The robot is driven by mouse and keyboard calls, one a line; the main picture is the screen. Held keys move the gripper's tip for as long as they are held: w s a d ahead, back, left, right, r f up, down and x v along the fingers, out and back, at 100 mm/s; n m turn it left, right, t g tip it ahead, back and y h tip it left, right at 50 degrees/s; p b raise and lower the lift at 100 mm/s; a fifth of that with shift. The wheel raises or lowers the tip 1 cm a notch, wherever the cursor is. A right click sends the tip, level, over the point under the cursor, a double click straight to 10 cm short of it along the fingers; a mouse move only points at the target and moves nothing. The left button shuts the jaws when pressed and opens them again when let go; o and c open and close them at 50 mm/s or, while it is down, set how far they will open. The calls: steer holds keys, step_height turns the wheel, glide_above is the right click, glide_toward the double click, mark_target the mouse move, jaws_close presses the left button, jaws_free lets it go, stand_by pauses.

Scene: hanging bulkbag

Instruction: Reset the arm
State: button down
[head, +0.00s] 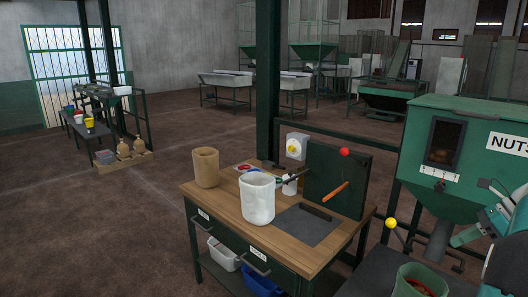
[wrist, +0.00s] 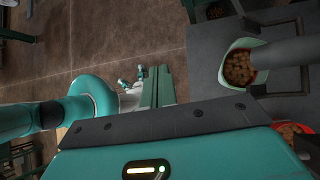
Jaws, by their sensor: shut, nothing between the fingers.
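My gripper (wrist: 158,87) shows in the wrist view as two green fingers side by side. It is shut, with nothing between the fingers, and points over the brown floor. Part of my teal arm (head: 505,222) stands at the right edge of the head view, in front of the green hopper (head: 462,150) marked "NUTS".
A wooden bench (head: 230,190) holds a tan bag (head: 205,168), a white bag (head: 257,200) and a dark panel (head: 330,180). A green post (head: 268,80) rises behind it. In the wrist view, a pale bin (wrist: 228,72) of brown pieces lies right of my fingers, by a grey pipe (wrist: 285,52).

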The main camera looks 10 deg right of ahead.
steer(key=s+a+r+n+g+h, duration=0.15)
steer(key=a+n, duration=0.45)
steer(key=a, duration=0.6)
steer(key=a+r+n+h, duration=0.2)
steer(key=a+n, duration=0.4)
steer(key=a, duration=0.5)
steer(key=s+a+f+n+t+h, duration=0.1)
steer(key=s+a+f+n+h, duration=0.1)
steer(key=s+a+n, duration=0.4)
steer(key=s+a+f+n+t+h, duration=0.1)
steer(key=s+a+f+n, duration=0.3)
steer(key=a+n, duration=0.6)
steer(key=shift+s+a+f+t+h, duration=0.2)
steer(key=shift+s+f+t+h, duration=0.2)
steer(key=shift+s, duration=0.65)
